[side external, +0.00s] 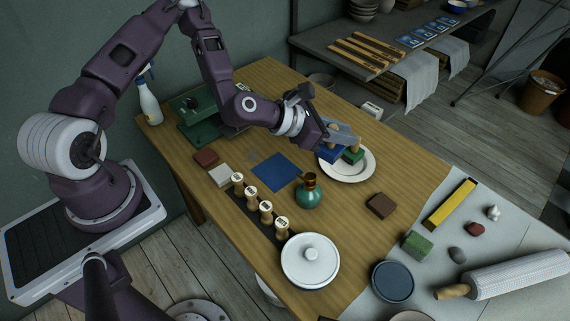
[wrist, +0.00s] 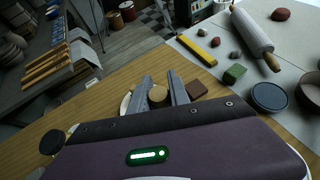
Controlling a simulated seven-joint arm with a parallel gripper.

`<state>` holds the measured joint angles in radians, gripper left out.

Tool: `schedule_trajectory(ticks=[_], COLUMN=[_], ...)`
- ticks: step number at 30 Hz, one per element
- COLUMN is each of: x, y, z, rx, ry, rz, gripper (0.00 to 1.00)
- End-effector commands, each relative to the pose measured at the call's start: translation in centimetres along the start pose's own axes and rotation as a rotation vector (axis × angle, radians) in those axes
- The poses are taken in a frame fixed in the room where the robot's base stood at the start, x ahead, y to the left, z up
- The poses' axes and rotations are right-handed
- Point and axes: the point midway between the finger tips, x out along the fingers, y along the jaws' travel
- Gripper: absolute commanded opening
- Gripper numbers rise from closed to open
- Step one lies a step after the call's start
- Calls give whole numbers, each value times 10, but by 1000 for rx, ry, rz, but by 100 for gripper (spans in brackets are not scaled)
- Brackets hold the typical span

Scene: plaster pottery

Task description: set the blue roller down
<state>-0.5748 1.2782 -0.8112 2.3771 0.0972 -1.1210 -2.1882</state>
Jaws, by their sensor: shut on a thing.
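My gripper (side external: 338,138) is shut on the wooden handle of the blue roller (side external: 330,154). In the wrist view the round wooden end (wrist: 158,95) sits between my two grey fingers. The fingers hide part of the roller. In the side view the blue roller is at the left part of a white plate (side external: 368,167), beside a green block (side external: 353,157) with a wooden handle. I cannot tell whether the blue roller touches the plate.
A blue square (side external: 276,172) lies on the table left of the plate. A green vase (side external: 309,192), a brown block (side external: 380,205), a row of several wooden stamps (side external: 252,198) and a white lidded pot (side external: 310,260) stand nearer. A green press (side external: 205,115) stands behind.

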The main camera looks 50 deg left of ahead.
Motion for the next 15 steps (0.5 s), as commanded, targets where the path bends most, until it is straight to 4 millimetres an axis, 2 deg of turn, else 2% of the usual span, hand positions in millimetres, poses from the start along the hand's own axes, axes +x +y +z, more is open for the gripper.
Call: schedule_trajectory(ticks=[1,6,9,15], x=[-5,-26,-38,-59], y=[20,77,102,138], z=[-2,-14,-21,-32], rx=[-14,-62,-84,-115], ry=[-1,0,0,3], rz=[29,115,154,213], gripper=[0,0,0,0])
